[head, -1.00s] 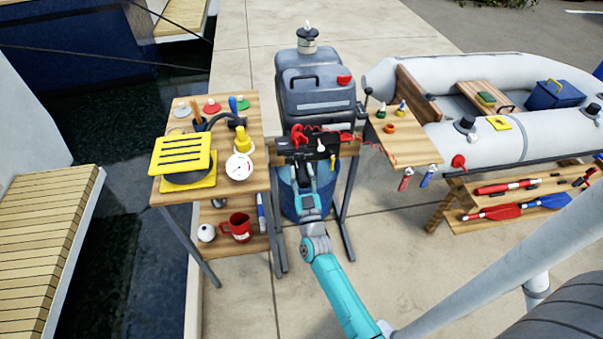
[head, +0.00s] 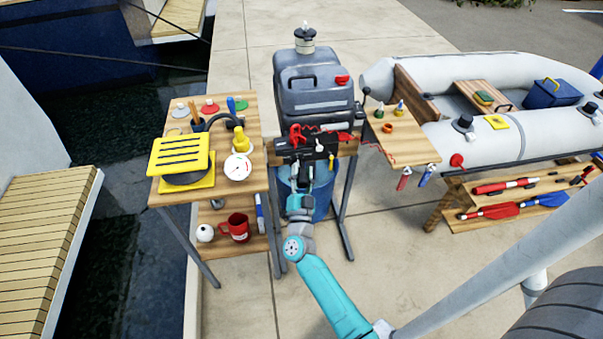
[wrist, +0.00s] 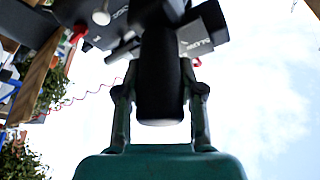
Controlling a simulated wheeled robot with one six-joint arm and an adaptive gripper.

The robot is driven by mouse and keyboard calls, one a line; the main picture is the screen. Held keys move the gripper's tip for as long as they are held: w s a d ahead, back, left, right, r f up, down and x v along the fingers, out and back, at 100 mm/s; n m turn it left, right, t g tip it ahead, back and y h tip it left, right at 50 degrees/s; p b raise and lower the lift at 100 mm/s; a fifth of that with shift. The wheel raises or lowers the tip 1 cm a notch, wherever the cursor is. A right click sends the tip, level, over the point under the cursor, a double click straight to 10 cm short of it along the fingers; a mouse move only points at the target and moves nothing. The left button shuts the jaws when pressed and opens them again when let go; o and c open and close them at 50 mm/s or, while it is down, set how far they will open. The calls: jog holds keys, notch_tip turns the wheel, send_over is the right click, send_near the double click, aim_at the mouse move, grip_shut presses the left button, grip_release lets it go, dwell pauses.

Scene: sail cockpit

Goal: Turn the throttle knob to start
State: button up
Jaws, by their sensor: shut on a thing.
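The throttle knob (wrist: 160,85) shows in the wrist view as a black, rounded grip pointing down from the dark motor housing. One finger of my gripper (wrist: 160,100) is on each side of it, and the gripper is shut on it. In the head view my gripper (head: 305,180) is at the front of the black outboard motor part (head: 308,147), mostly hiding the knob.
A small wooden side table (head: 410,145) stands right, near the grey inflatable boat (head: 480,145). A blue barrel (head: 322,195) is below the motor.

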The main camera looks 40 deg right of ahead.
dwell(0.4)
jog(key=o, duration=1.2)
jog(key=shift+c, duration=0.2)
jog(key=v, duration=1.2)
